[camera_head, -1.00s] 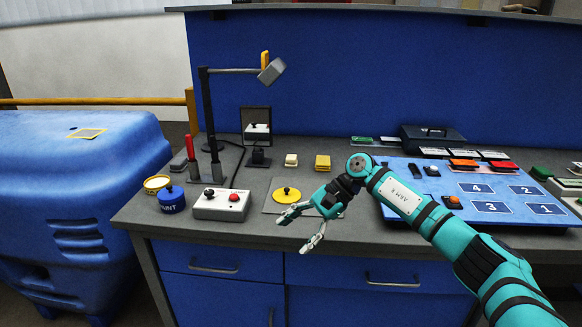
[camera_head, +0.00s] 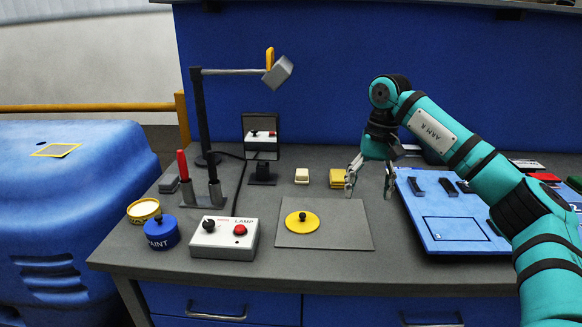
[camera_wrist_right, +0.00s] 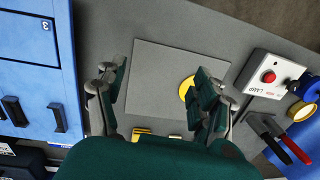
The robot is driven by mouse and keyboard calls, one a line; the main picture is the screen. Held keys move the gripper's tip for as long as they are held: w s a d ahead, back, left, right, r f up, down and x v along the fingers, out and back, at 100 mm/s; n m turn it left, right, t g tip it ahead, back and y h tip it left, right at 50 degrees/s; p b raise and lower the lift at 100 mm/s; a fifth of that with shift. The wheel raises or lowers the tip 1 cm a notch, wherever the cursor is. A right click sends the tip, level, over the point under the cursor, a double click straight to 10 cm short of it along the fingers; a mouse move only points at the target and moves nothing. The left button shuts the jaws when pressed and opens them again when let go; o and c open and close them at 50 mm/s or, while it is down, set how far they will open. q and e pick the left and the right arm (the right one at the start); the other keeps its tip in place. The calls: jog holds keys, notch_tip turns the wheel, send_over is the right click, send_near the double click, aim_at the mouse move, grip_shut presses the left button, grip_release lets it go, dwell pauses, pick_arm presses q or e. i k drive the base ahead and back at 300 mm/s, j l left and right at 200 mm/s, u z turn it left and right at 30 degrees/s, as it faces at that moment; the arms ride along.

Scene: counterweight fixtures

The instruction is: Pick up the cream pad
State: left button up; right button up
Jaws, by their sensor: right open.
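The cream pad (camera_head: 301,176) is a small pale block on the grey worktop (camera_head: 290,265), behind a flat grey plate and left of a yellow pad (camera_head: 338,178). My right gripper (camera_head: 370,188) points down, open and empty, to the right of the yellow pad and apart from the cream pad. In the right wrist view the open fingers (camera_wrist_right: 160,85) frame part of the grey plate. The yellow pad (camera_wrist_right: 141,132) shows at the lower edge there; the cream pad is hard to make out. My left gripper is not in view.
A yellow disk with a black knob (camera_head: 302,222) lies on the grey plate (camera_head: 345,237). A lamp (camera_head: 202,120) stands back left, with a small mirror (camera_head: 261,133). A switch box (camera_head: 224,238) and blue paint pot (camera_head: 161,232) are front left. A blue board (camera_head: 450,215) lies right.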

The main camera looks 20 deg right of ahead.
aim_at(302, 177)
jog(key=i, duration=1.3)
